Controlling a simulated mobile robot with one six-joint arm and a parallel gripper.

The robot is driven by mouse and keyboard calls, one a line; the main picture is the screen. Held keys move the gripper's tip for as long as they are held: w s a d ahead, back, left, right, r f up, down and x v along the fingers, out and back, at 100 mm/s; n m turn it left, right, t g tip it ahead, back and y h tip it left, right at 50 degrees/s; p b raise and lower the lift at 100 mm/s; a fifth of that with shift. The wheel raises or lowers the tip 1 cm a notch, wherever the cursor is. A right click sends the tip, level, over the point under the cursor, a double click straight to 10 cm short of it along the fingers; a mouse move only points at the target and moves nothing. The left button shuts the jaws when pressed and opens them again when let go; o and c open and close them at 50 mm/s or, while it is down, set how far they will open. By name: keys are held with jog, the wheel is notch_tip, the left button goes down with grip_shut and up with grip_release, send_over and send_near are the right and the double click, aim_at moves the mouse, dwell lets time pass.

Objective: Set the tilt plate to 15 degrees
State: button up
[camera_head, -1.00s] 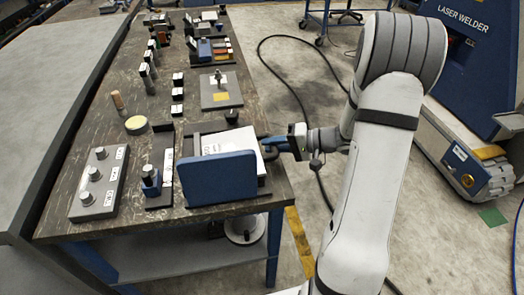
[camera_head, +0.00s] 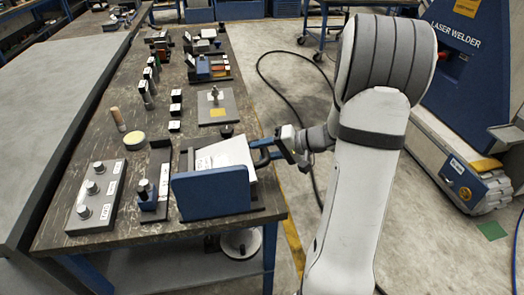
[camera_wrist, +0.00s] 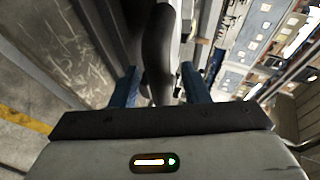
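The tilt plate appears to be the white, lettered plate (camera_head: 225,155) near the bench's front right corner, behind an upright blue panel (camera_head: 212,192). Its surface looks sloped, but I cannot read an angle. A dark curved handle (camera_head: 262,156) is at its right side. The handle also shows in the wrist view (camera_wrist: 158,50), running between my fingers. My gripper (camera_head: 270,151) reaches in from the right at the handle. In the wrist view my gripper's (camera_wrist: 160,85) two blue fingers stand apart, one on each side of the handle, with visible gaps.
A grey box with several knobs (camera_head: 97,195) and a black stand (camera_head: 150,185) are left of the plate. A small dark knob (camera_head: 226,131) and a grey plate with a post (camera_head: 217,107) lie behind it. The floor right of the bench holds a black cable (camera_head: 290,88).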

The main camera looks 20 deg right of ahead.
jog(key=v, duration=0.7)
jog(key=shift+s+d+r, duration=0.15)
jog(key=shift+s+d, duration=0.1)
jog(key=shift+s, duration=0.1)
dwell(0.4)
